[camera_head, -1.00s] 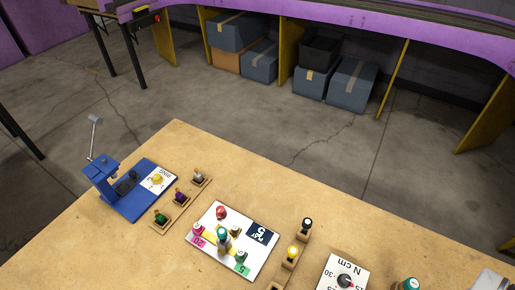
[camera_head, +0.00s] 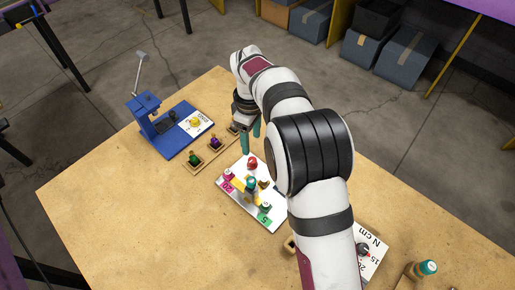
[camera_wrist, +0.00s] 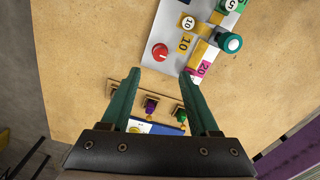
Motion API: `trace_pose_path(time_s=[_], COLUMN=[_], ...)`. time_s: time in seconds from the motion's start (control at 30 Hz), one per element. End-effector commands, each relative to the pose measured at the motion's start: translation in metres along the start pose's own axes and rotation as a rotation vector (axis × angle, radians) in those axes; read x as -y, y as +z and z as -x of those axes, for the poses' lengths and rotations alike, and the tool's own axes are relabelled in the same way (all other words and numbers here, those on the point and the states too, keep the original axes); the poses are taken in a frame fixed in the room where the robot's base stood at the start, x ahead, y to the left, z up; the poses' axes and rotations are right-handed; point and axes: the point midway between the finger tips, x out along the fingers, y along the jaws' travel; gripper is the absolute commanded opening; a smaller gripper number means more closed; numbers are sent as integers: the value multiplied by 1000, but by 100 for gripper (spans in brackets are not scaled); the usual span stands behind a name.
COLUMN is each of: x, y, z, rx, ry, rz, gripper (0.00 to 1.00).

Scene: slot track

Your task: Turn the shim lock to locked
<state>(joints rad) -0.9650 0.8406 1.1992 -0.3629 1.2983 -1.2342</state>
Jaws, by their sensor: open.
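The red knob (camera_head: 252,163) stands on the white slot plate (camera_head: 270,225). The wrist view shows the red knob (camera_wrist: 160,52) from above, with a pale line on its face. I cannot read a lock label beside it. A yellow knob (camera_head: 195,122) sits on a white labelled card on the blue fixture (camera_head: 178,142); its lettering is too small to read. My gripper (camera_head: 251,138) is open and empty above the table, near the plate's red-knob end. In the wrist view, my gripper (camera_wrist: 161,80) has its teal fingers spread, with the knob just beyond the tips.
A teal-topped peg (camera_head: 251,184) stands on the plate near coloured numbered tabs. Small wooden holders with a green knob (camera_head: 194,159) and a purple knob (camera_head: 215,142) stand between fixture and plate. The table's front left (camera_head: 120,220) is clear.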

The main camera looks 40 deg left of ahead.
Motion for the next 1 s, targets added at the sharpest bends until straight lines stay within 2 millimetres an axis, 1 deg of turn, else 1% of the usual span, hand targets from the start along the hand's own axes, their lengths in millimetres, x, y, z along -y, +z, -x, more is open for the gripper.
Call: trace_pose_path(time_s=[0.03, 0.1, 0.2, 0.3, 0.4, 0.5, 0.73, 0.77, 0.8, 0.87, 1.0], x=[1, 1, 0, 0, 0, 0, 0, 0, 0, 0, 0], y=[1, 1, 1, 1, 1, 1, 1, 1, 1, 1, 1], z=[-16, -36, -61, -79, -88, -93, -94, -94, -93, -93, -93], rx=[3, 2, 2, 0, -1, -1, -1, -1, -2, -2, -2], ry=[-4, -4, -3, -1, 0, 0, 1, 1, 1, 1, 1], rz=[-1, -2, -2, -3, -4, -4, -4, -4, -4, -4, -4], gripper=[62, 62, 62, 62, 62, 62, 62, 58, 51, 40, 15])
